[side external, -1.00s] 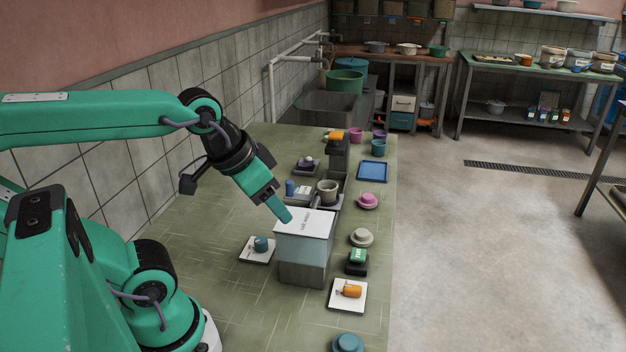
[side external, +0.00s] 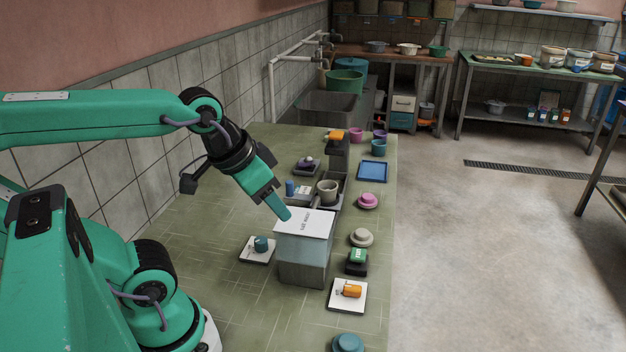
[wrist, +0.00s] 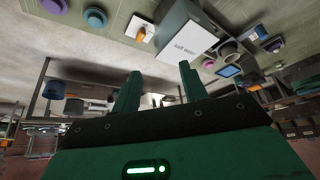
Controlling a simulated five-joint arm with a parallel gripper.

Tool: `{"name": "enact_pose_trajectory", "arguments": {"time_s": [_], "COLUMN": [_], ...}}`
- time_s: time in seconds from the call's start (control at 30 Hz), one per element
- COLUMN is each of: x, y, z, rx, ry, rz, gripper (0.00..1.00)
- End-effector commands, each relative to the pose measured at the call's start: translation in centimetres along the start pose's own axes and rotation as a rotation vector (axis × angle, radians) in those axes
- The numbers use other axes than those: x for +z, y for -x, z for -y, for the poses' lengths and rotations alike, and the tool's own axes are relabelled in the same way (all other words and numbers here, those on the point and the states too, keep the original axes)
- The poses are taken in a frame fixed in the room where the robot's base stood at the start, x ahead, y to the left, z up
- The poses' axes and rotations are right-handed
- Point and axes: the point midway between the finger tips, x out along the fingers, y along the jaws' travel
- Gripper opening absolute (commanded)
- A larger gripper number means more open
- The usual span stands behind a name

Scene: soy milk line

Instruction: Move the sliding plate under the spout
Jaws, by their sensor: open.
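A grey cup (side external: 328,188) stands upright in a dark, low tray-like piece (side external: 341,194) in the middle of the bench; I cannot tell whether the sliding plate is part of it. A dark upright unit (side external: 339,152) stands just behind; no spout is clearly visible on it. My gripper (side external: 287,217) is open and empty, its fingertips over the left edge of a box with a white lettered top (side external: 305,223). I cannot tell whether they touch it. In the wrist view my gripper (wrist: 158,70) shows two parted fingers, with the box (wrist: 183,40) beyond them and the cup (wrist: 228,47) to its right.
A white plate with a teal piece (side external: 261,244) lies left of the box. A blue tray (side external: 373,172) lies farther back.

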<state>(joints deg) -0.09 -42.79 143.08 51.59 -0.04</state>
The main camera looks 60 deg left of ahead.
Motion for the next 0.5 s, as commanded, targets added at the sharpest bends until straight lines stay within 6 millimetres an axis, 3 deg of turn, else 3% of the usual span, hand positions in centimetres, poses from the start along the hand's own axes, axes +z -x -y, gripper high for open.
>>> {"name": "enact_pose_trajectory", "arguments": {"time_s": [0.27, 0.5], "x": [-1.9, -5.3], "y": [-0.2, -1.0], "z": [1.0, 3.3], "rx": [-0.019, -0.053], "ry": [0.055, 0.161], "rz": [0.032, 0.091], "gripper": [0.43, 0.43]}}
